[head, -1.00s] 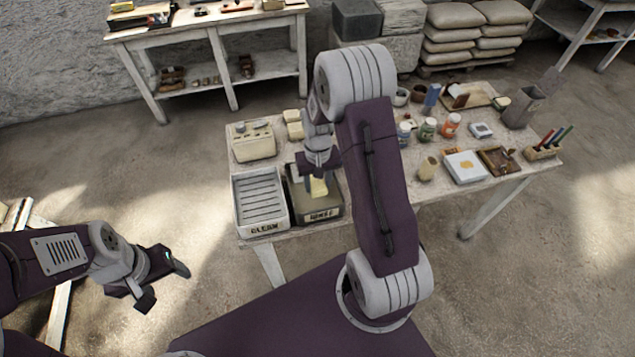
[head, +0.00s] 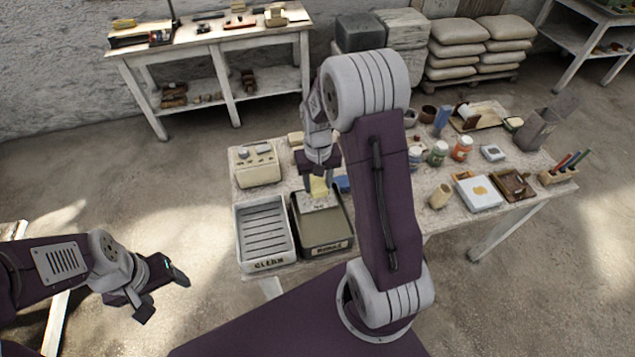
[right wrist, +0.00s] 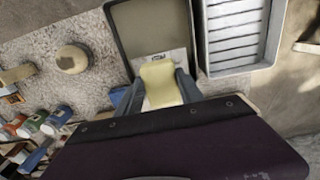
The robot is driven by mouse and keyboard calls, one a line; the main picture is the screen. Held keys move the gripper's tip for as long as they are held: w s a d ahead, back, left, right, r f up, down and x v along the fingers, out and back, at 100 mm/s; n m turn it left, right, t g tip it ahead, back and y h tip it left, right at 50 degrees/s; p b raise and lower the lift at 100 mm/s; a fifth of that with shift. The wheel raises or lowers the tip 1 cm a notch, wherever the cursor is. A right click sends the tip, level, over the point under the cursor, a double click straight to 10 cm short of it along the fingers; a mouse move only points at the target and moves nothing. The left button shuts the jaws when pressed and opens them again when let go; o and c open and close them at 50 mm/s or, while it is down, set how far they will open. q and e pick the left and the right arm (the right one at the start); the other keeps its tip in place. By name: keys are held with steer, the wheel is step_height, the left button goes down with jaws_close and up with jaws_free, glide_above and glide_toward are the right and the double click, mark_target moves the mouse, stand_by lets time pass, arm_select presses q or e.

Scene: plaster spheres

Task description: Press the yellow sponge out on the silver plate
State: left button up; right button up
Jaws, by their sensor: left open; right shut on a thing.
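The yellow sponge (head: 319,186) is held in my right gripper (head: 318,183), near the back end of the tray with the dark rim (head: 325,250). In the right wrist view the sponge (right wrist: 161,82) sits between the two grey fingers. A pale grey flat piece with dark marks (head: 322,203), which looks like the silver plate, lies at that tray's back end. It also shows in the right wrist view (right wrist: 180,58), partly covered by the sponge. I cannot tell whether sponge and plate touch. My left gripper (head: 165,297) is open and empty, low at the left, off the table.
A white ribbed tray (head: 240,238) marked CLEAN stands left of the dark tray. A cream box (head: 257,166) stands behind it. A blue item (head: 342,184) lies right of the sponge. Jars (head: 438,153), a pale cup (head: 440,196) and small trays fill the table's right side.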

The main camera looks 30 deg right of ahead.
steer(key=b, duration=0.4)
glide_above(317, 202)
steer(key=f, duration=0.5)
steer(key=shift+w+d+f, duration=0.15)
steer(key=shift+w+f, duration=0.15)
steer(key=shift+s+f, duration=0.15)
steer(key=shift+s, duration=0.2)
arm_select(q)
steer(key=f, duration=0.2)
steer(key=w+f, duration=0.1)
steer(key=f, duration=0.2)
steer(key=shift+d+f, duration=0.1)
steer(key=shift+d, duration=0.05)
arm_select(e)
steer(key=shift+w, duration=0.1)
arm_select(q)
steer(key=shift+w, duration=0.15)
arm_select(e)
steer(key=shift+w, duration=0.1)
arm_select(q)
steer(key=shift+f+b, duration=0.75)
steer(key=shift+b, duration=0.15)
arm_select(e)
steer(key=shift+f, duration=1.1)
arm_select(q)
steer(key=shift+r, duration=0.15)
arm_select(e)
steer(key=shift+f, duration=0.1)
